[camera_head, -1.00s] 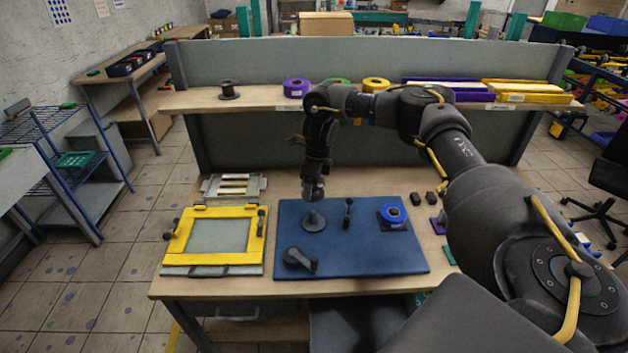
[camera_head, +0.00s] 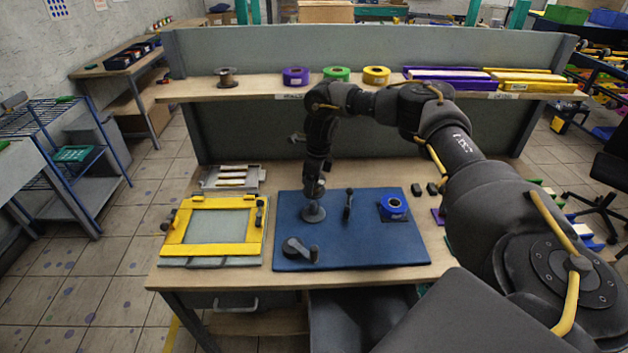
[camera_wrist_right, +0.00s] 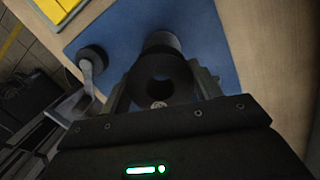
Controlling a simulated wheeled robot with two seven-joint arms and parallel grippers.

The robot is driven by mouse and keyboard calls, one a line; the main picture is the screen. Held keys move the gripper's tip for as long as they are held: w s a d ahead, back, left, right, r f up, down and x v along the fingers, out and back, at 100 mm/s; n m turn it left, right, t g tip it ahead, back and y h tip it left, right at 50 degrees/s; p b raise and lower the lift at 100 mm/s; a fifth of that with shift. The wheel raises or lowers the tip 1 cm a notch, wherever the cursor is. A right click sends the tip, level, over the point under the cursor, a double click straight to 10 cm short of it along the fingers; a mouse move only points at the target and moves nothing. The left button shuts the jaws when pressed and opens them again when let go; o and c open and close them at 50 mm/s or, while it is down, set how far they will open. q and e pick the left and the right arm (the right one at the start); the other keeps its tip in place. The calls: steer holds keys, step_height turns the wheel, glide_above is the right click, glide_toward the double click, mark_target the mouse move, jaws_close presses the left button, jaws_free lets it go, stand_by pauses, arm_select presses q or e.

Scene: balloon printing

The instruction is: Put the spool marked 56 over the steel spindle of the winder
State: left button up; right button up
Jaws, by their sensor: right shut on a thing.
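My right gripper (camera_head: 316,187) is low over the blue mat, pointing down. In the right wrist view its fingers (camera_wrist_right: 163,92) are shut on a dark ring-shaped spool (camera_wrist_right: 150,70) with a round hole facing the camera. No number can be read on it. A small bright round tip (camera_wrist_right: 158,104) shows at the hole; I cannot tell whether it is the spindle inside it. The winder's dark round base (camera_head: 313,212) stands on the mat right under the gripper. The gripper hides its upright post. My left gripper is out of view.
The blue mat (camera_head: 375,255) also carries a crank (camera_head: 298,249), a small upright handle (camera_head: 348,203) and a blue roll (camera_head: 393,206). A yellow frame (camera_head: 175,250) lies to the left. The shelf behind holds a dark spool (camera_head: 226,78) and purple, green and yellow rolls.

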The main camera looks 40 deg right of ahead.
mark_target(314, 203)
steer(key=shift+f+b, duration=2.55)
steer(key=shift+f, duration=0.55)
steer(key=shift+f+b, duration=0.75)
steer(key=shift+f, duration=0.95)
steer(key=o, duration=1.1)
steer(key=shift+c, duration=0.2)
steer(key=r, duration=0.3)
steer(key=r+b, duration=0.1)
steer(key=r, duration=0.2)
steer(key=s+r, duration=0.1)
steer(key=r, duration=0.3)
steer(key=shift+d+r+b, duration=0.1)
steer(key=shift+d+b, duration=0.25)
steer(key=shift+s+r, duration=0.1)
steer(key=shift+r, duration=0.2)
